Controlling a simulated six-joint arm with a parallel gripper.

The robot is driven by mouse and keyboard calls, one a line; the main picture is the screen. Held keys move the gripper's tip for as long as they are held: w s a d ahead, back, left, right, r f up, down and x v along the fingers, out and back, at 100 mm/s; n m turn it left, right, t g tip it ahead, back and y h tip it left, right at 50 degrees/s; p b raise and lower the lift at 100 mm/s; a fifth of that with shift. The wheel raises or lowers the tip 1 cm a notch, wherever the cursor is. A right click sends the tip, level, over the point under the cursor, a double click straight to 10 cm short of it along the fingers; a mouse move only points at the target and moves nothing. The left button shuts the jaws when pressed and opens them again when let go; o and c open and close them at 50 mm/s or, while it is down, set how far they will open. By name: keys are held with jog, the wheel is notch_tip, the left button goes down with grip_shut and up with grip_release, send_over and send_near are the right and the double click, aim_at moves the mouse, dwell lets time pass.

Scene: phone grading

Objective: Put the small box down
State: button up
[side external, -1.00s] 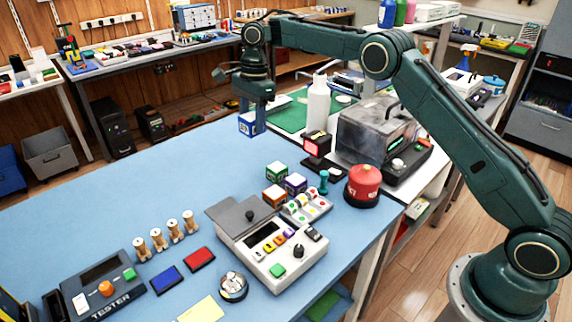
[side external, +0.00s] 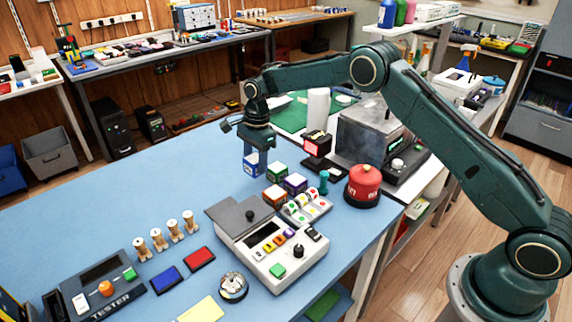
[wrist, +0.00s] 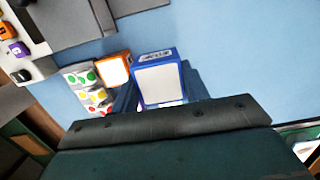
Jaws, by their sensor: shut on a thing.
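My gripper (side external: 257,166) is shut on a small blue box (side external: 250,168) with a white face. In the side external view it is just left of a group of small boxes: a green one (side external: 276,172), an orange one (side external: 275,195) and a purple one (side external: 295,184). I cannot tell whether the blue box touches the table. In the wrist view the blue box (wrist: 160,82) sits upright between the fingers. The orange box (wrist: 114,70) is close on its left there; the green and purple boxes are not clearly seen in that view.
A grey-lidded control unit (side external: 270,252) stands in front of the boxes, with a small panel of coloured buttons (side external: 308,207) beside them. A red round container (side external: 363,182) and a small red-screened device (side external: 317,145) stand to the right. The blue table (side external: 130,195) is clear to the left.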

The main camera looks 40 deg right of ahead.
aim_at(257, 157)
jog(key=shift+f, duration=3.35)
jog(key=shift+f, duration=0.15)
jog(key=o, duration=1)
jog(key=r, duration=0.4)
jog(key=d+r, duration=0.1)
jog(key=r, duration=0.6)
jog(key=shift+d+r, duration=0.2)
jog(key=shift+r, duration=0.4)
